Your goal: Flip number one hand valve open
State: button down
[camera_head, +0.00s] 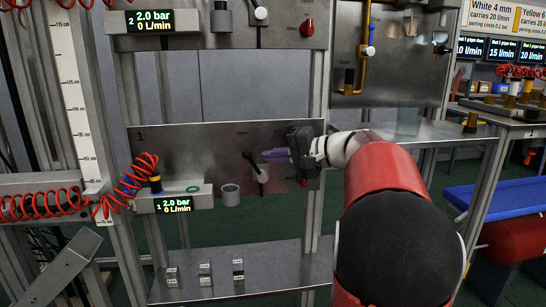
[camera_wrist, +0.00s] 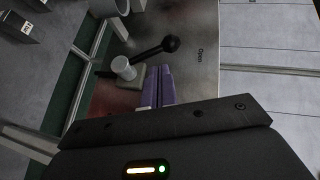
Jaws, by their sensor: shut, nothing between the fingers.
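The number one hand valve has a pale hub (camera_head: 262,174) and a black lever knob (camera_head: 247,155) on the steel panel (camera_head: 195,140) marked 1. In the wrist view the black lever (camera_wrist: 150,51) crosses near the pale hub (camera_wrist: 123,67), and its round knob points toward the word "Open" on the panel. My gripper (camera_head: 266,156) reaches in from the right with its purple fingers close to the lever. The fingers (camera_wrist: 158,72) are shut together with nothing between them, beside the hub. I cannot tell whether they touch the valve.
A display (camera_head: 174,204) below the panel reads 2.0 bar and 0 L/min. A grey cup-like fitting (camera_head: 230,195) stands left of the valve. A red coiled hose (camera_head: 120,192) hangs at the left. A lower shelf (camera_head: 265,265) carries several small blocks.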

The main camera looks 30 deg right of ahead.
jog(key=v, duration=0.7)
jog(key=shift+s, duration=0.15)
jog(key=shift+d, duration=0.1)
